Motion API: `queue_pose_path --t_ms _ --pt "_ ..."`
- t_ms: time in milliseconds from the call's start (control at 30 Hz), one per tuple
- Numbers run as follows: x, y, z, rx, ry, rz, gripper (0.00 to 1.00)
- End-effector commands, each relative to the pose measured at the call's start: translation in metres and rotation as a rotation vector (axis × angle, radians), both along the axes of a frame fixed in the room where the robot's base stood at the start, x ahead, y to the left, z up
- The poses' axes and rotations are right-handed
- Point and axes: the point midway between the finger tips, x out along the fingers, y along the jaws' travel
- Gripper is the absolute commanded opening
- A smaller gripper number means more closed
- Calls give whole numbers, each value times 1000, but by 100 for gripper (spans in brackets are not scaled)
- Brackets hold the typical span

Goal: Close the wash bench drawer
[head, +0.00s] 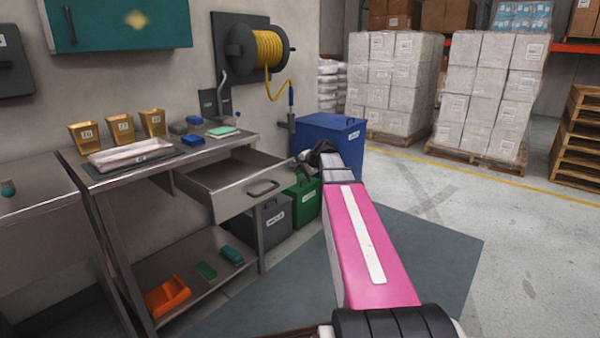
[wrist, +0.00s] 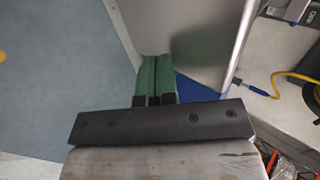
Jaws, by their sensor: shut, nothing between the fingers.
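The wash bench (head: 120,175) stands at the left with its metal drawer (head: 228,180) pulled out, its inside showing empty. A dark handle (head: 263,188) is on the drawer front. My gripper (head: 300,160) is just right of the drawer front, partly hidden by my own arm. In the wrist view my gripper (wrist: 156,75) has its green fingers together with nothing between them. A grey metal panel, seemingly the drawer front (wrist: 190,35), lies right by the fingertips; I cannot tell whether they touch it.
Small gold bins (head: 120,130), a tray (head: 130,152) and sponges are on the bench top. Below the drawer stand a grey bin (head: 272,222) and a green bin (head: 308,198). A blue bin (head: 325,135) stands behind. The floor mat (head: 420,250) at right is clear.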

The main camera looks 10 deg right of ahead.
Motion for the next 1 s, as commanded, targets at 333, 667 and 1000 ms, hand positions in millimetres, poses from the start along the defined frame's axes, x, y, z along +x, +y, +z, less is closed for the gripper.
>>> queue_pose_path --t_ms 333,667,1000 --pt "35 23 0 1 -1 3 0" --pt "123 86 0 0 -1 4 0" --pt "202 144 0 0 0 1 0"
